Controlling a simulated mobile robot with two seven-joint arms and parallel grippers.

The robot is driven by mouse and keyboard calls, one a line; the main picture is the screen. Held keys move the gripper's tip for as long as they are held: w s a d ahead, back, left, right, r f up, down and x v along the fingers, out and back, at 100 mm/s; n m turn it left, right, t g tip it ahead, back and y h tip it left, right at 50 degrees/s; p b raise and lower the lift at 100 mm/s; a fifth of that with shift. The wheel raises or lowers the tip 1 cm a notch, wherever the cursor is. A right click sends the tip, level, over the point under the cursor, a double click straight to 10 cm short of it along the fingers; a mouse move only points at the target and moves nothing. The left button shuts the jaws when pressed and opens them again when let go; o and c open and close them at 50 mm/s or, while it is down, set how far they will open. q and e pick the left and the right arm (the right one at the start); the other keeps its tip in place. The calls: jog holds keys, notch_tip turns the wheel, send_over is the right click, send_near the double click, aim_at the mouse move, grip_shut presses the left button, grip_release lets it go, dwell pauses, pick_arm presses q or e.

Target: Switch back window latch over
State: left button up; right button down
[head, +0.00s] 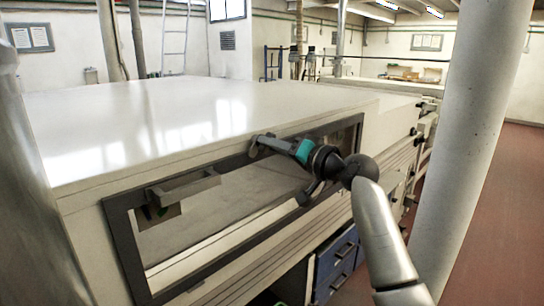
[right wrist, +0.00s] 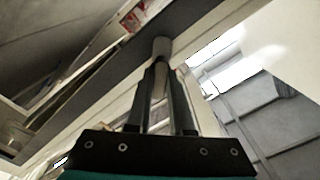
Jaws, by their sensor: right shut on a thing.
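The dark-framed window (head: 125,238) is set in the side of the long white tunnel housing. My right gripper (head: 268,143) reaches the upper edge of this frame from the right and is shut on the back window latch. In the right wrist view, the gripper's two dark fingers (right wrist: 160,100) stand on either side of a pale, slim latch piece (right wrist: 161,48), whose rounded end is near the frame. The fingers and hand hide much of the latch in the head view. A second grey latch or bracket (head: 185,187) sits farther left on the frame. My left gripper is not in view.
A thick pale pillar (head: 478,125) stands close on the right of my right arm. The broad white housing top (head: 150,115) is bare. Blue drawers (head: 338,262) are below the window. Open reddish floor (head: 500,230) lies right of the pillar.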

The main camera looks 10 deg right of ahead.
jog(key=shift+n+b, duration=2.45)
jog(key=shift+n, duration=1.85)
jog(key=c, duration=0.8)
grip_release()
jog(key=b+v, duration=0.1)
jog(key=v, duration=1.4)
jog(key=shift+d, duration=0.1)
